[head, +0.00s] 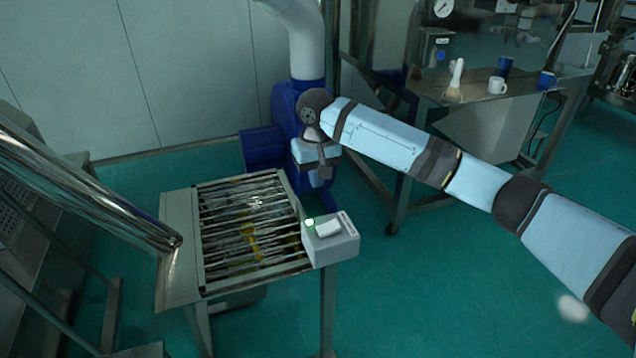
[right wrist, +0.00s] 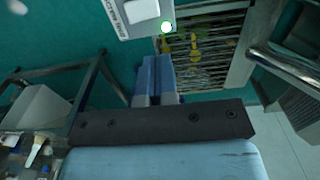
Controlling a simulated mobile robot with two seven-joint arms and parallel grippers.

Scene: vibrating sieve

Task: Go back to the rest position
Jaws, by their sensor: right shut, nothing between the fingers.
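The vibrating sieve (head: 180,245) is a grey metal frame with a slatted grid; yellow pieces show between its slats. A grey switch box (head: 338,250) with a white rocker and a lit green lamp sits at its right front corner. My right gripper (head: 325,172) hangs above and behind the switch box, apart from it. In the right wrist view my right gripper (right wrist: 158,98) has its blue-grey fingers together and empty, with the switch box (right wrist: 155,28) and lit lamp beyond. My left gripper is not seen.
A blue machine (head: 262,148) with a grey pipe stands behind the sieve. A metal table (head: 500,100) with mugs and a brush stands at the upper right. A shiny metal tube (head: 100,195) slants in from the left. Green floor is open at lower right.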

